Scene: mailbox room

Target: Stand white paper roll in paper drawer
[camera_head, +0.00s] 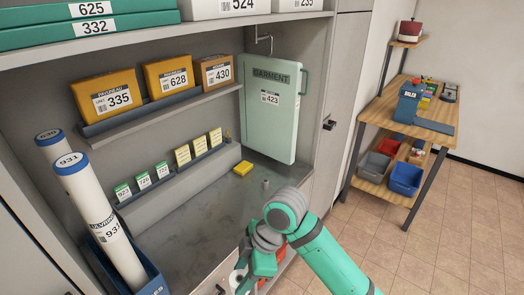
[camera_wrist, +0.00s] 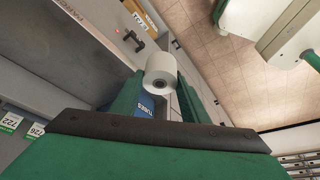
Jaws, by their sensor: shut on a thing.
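The white paper roll (camera_wrist: 161,72) shows in the wrist view with its round end and dark core hole facing the camera. My gripper (camera_wrist: 162,90) is shut on it, with a green finger on each side. In the head view my gripper (camera_head: 246,277) is low at the bottom edge, in front of the cabinet, and a small white round end (camera_head: 235,277), probably the roll, shows beside it. The drawer's inside cannot be made out.
A blue bin (camera_head: 147,278) holds tall blue-capped tubes (camera_head: 95,205) at left. The grey cabinet counter (camera_head: 195,215) is mostly clear, with a small yellow box (camera_head: 243,167). A wooden bench (camera_head: 430,125) is at right beyond open tiled floor.

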